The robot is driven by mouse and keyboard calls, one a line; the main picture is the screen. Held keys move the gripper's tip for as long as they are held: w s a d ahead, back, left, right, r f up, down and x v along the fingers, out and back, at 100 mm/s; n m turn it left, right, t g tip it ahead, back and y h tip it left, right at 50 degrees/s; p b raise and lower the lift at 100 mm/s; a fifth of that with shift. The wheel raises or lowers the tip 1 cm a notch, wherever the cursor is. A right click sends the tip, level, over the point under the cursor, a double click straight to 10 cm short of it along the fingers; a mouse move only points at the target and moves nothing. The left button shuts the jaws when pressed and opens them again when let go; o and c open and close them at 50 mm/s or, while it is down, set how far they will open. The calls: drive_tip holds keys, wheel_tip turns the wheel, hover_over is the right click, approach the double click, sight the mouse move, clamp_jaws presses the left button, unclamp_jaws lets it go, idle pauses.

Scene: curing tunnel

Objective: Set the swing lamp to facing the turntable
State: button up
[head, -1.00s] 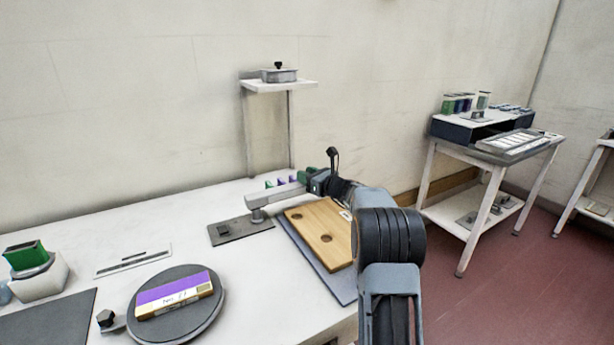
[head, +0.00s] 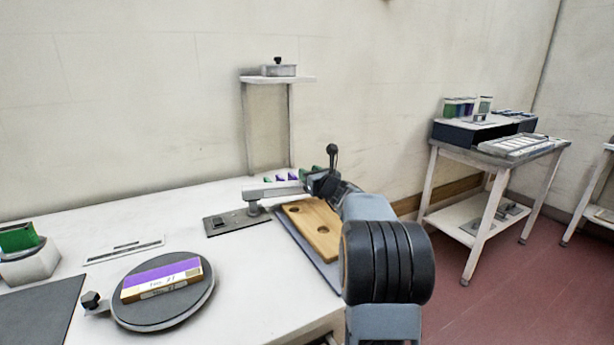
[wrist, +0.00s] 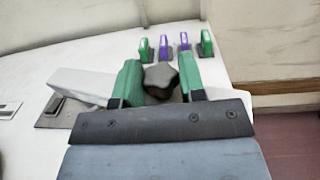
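The swing lamp's pale arm (head: 275,190) reaches right from a short post on a grey base plate (head: 238,222), pointing away from the turntable (head: 150,318). The round dark turntable stands at the front left and carries a purple-and-white labelled block (head: 162,278). My gripper (head: 318,182) is at the right end of the lamp arm. In the wrist view, its green fingers (wrist: 160,82) stand on both sides of a dark lobed knob (wrist: 160,76) and look closed on it. The lamp arm (wrist: 85,85) runs left behind the left finger. The lamp's underside is hidden.
A wooden board with holes (head: 312,228) lies beneath my arm. Several green and purple upright pieces (wrist: 183,42) stand behind the gripper. A raised shelf (head: 278,79) stands at the wall. A white side table (head: 490,150) is at the right, across red floor.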

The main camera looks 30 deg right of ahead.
drive_tip(key=o, duration=0.4)
drive_tip(key=shift+r, duration=0.15)
drive_tip(key=shift+r, duration=0.3)
wheel_tip(320, 180, up, 3)
drive_tip(key=shift+a+r+p, duration=0.1)
drive_tip(key=shift+p, duration=0.7)
drive_tip(key=s+a+r, duration=0.1)
drive_tip(key=s+r, duration=0.2)
drive_tip(key=s, duration=0.1)
drive_tip(key=s+a+r+p, duration=0.1)
drive_tip(key=s+a+r, duration=0.1)
drive_tip(key=s+r, duration=0.1)
drive_tip(key=s+a+r+p, duration=0.1)
drive_tip(key=s+a+r, duration=0.1)
drive_tip(key=s, duration=0.4)
drive_tip(key=shift+r, duration=0.5)
